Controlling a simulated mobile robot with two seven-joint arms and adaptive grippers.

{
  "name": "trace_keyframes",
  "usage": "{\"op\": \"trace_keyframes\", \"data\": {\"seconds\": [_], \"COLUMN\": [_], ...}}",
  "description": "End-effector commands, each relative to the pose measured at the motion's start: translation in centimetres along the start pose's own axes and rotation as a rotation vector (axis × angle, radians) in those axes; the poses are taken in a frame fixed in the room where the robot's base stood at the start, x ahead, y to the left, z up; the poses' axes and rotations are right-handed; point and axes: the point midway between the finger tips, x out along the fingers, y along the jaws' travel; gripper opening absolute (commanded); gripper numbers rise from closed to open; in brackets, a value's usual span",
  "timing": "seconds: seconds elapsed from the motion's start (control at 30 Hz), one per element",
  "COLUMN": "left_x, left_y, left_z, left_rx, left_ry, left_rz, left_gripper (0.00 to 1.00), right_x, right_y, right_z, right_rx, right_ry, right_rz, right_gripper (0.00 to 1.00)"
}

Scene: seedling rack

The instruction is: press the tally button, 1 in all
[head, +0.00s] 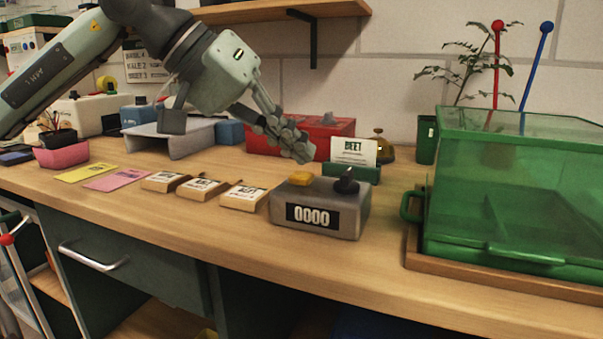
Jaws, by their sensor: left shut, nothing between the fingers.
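The tally counter (359,221) is a grey box on the wooden bench, near its front edge. Its front display (313,216) reads 0000. My right gripper is not in view.
A green clear-lidded box (520,190) stands on the right. A card in a green holder (352,172), a brass bell (380,150) and a red box (330,130) are behind the counter. Several wooden label blocks (243,197) lie to its left. The bench front is clear.

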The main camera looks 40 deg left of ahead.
Motion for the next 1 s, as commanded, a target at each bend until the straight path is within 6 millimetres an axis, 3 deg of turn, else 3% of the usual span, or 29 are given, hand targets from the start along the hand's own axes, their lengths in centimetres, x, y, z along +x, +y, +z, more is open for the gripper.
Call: {"op": "trace_keyframes", "data": {"seconds": [1.0], "left_x": [0.53], "left_y": [-0.38], "left_z": [0.39], "left_rx": [0.0], "left_ry": [0.0], "left_rz": [0.0], "left_gripper": [0.0], "right_x": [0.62], "right_y": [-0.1], "right_z": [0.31], "right_rx": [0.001], "right_ry": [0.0], "right_rz": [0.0], "right_gripper": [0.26]}}
